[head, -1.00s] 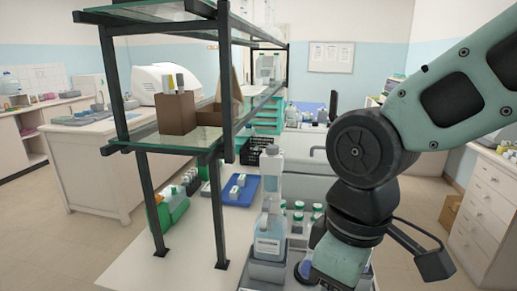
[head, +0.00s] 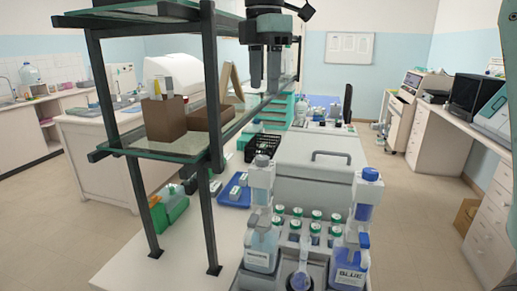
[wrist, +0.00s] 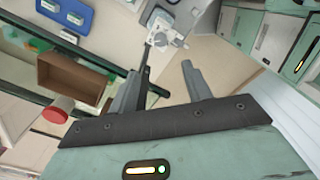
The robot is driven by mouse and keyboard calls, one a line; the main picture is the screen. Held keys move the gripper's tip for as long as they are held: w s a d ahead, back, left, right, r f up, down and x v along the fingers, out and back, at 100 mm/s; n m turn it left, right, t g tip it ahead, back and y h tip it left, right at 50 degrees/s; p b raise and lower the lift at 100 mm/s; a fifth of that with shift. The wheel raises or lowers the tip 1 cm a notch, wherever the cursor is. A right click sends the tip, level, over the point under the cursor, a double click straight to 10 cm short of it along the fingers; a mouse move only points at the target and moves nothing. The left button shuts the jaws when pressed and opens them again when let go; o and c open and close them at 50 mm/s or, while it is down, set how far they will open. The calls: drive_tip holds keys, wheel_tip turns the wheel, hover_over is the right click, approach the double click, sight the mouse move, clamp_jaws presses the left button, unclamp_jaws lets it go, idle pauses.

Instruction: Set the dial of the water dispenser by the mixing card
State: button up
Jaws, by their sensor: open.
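A clear bottle with a white label and pale liquid (head: 262,245), apparently the water dispenser, stands at the front left of a grey tray. Its label is too small to read surely, and I cannot make out a dial. A similar bottle labelled BLUE (head: 350,262) stands at the tray's right. My gripper (head: 265,86) is high at the top of the head view, fingers down, beyond the shelf's front post and apart from both bottles. In the wrist view my gripper (wrist: 163,68) is open and empty. I cannot identify the mixing card.
A black-framed glass shelf (head: 160,143) carrying a brown box (head: 170,118) stands at the left of the bench. Several green-capped jars (head: 315,232) stand between the bottles. A blue tray (head: 234,193) lies behind. A large grey lidded unit (head: 318,165) sits beyond the jars.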

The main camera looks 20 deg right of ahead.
sight(263, 157)
wheel_tip(263, 157, down, 16)
drive_tip(key=shift+r+p, duration=0.15)
drive_tip(key=shift+p, duration=0.85)
drive_tip(key=c, duration=1)
